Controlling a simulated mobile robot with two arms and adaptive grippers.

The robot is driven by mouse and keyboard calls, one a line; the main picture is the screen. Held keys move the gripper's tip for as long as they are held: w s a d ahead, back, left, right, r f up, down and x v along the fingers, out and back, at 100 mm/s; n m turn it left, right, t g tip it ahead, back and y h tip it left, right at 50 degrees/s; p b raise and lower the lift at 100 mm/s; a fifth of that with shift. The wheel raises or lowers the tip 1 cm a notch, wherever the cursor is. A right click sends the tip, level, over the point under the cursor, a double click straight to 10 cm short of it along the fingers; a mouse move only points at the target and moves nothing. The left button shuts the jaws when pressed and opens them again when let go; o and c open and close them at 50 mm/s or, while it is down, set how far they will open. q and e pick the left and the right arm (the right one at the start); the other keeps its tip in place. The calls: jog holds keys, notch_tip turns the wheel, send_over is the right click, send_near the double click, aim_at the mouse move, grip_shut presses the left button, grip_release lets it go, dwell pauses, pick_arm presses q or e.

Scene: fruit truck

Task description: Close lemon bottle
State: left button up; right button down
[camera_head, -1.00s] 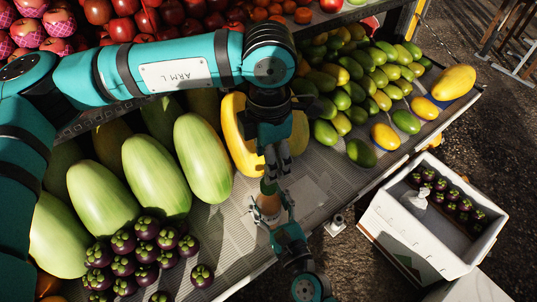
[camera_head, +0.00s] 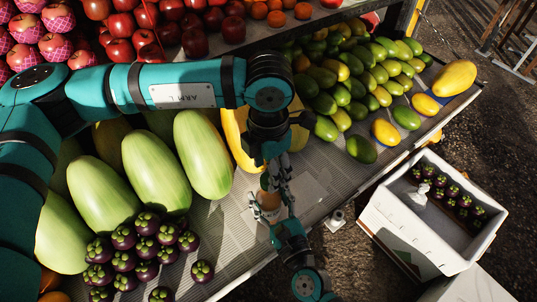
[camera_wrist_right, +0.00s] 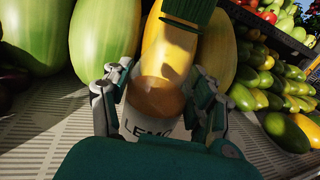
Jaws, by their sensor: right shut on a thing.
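The lemon bottle (camera_wrist_right: 155,100) stands on the grey stall surface, with orange-brown contents and a white label reading "LEMO". My right gripper (camera_wrist_right: 158,112) is shut on its body from both sides; in the head view the right gripper (camera_head: 270,212) reaches it from the lower right. My left gripper (camera_head: 268,183) points down directly over the bottle top. Its fingers hide the cap in the head view, and their opening is unclear.
Large green melons (camera_head: 155,172) and mangosteens (camera_head: 135,248) lie left of the bottle. A yellow melon (camera_head: 235,130) is close behind. Mangoes (camera_head: 350,85) fill the right. A white crate (camera_head: 395,238) stands beyond the stall edge. The surface right of the bottle is clear.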

pick_arm(q)
jog(key=shift+f, duration=1.5)
pick_arm(e)
jog(key=shift+f, duration=0.1)
pick_arm(q)
grip_shut()
jog(key=m, duration=0.5)
jog(key=shift+o, duration=0.5)
grip_release()
jog(key=shift+r, duration=0.1)
notch_tip(320, 180, up, 12)
